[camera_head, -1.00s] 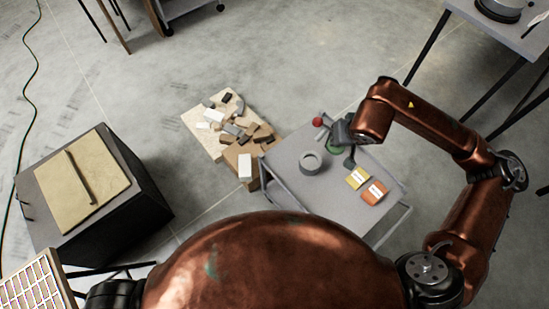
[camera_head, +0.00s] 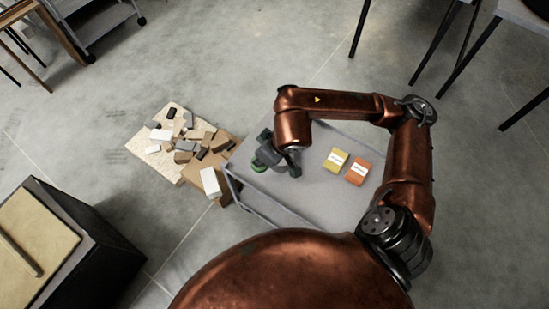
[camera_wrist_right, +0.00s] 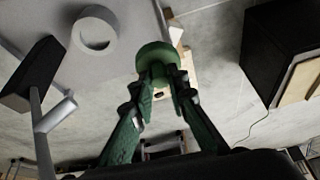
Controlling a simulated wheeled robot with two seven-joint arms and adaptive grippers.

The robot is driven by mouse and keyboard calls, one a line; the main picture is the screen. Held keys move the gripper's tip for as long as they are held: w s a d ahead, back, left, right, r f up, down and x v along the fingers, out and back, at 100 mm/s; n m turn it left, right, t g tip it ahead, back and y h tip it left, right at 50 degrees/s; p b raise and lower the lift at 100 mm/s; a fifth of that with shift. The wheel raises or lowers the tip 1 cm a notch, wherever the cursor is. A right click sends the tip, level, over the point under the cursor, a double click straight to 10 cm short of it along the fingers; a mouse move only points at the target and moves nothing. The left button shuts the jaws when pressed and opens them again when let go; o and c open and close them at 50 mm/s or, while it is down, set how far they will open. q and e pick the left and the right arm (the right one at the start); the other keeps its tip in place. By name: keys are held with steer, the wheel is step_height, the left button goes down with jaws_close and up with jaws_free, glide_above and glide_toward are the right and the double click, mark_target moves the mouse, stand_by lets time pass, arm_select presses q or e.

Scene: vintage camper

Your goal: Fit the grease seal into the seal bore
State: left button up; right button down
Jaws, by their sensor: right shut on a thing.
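The grease seal looks like a round green disc (camera_wrist_right: 155,55) in the right wrist view. My right gripper (camera_wrist_right: 160,80) is shut on its near edge with green fingers. The bore piece looks like a thick grey ring (camera_wrist_right: 95,30) on the grey cart top; the seal is apart from it, to its right in that view. In the head view my right gripper (camera_head: 262,158) is over the cart's left edge, with green showing at its tip; the grey ring cannot be made out there. My left gripper is in neither current view.
The grey cart (camera_head: 315,195) carries a yellow packet (camera_head: 335,160) and an orange packet (camera_head: 358,172). A mallet-like tool with a black head (camera_wrist_right: 35,75) is left in the wrist view. Several loose blocks (camera_head: 185,150) lie beyond the cart. A black box (camera_head: 90,255) stands at left.

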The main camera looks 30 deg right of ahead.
step_height(320, 180, down, 3)
steer(key=shift+f+n+b, duration=0.1)
steer(key=shift+n+b, duration=0.2)
steer(key=shift+b, duration=0.4)
steer(key=shift+f, duration=0.2)
steer(key=w+d+f+b, duration=0.1)
steer(key=d+f, duration=0.1)
steer(key=d, duration=0.1)
steer(key=w+d+f+b, duration=0.1)
steer(key=w+d+f, duration=0.1)
steer(key=d+f, duration=0.1)
steer(key=w+d+f+b, duration=0.1)
steer(key=w+d+f, duration=0.1)
steer(key=d, duration=0.3)
steer(key=shift+w+d+f, duration=0.2)
steer(key=shift+f, duration=0.55)
steer(key=shift+w+d+f, duration=0.15)
steer(key=shift+d+f, duration=0.15)
steer(key=shift+f, duration=0.1)
steer(key=f+b, duration=0.1)
steer(key=f, duration=0.2)
steer(key=shift+w+d+f, duration=0.1)
steer(key=shift+d+f, duration=0.1)
arm_select(q)
steer(key=w, duration=0.8)
steer(key=shift+w+d+r+n, duration=0.25)
steer(key=shift+w+r+n, duration=0.1)
steer(key=shift+r, duration=0.1)
arm_select(e)
steer(key=shift+f, duration=0.1)
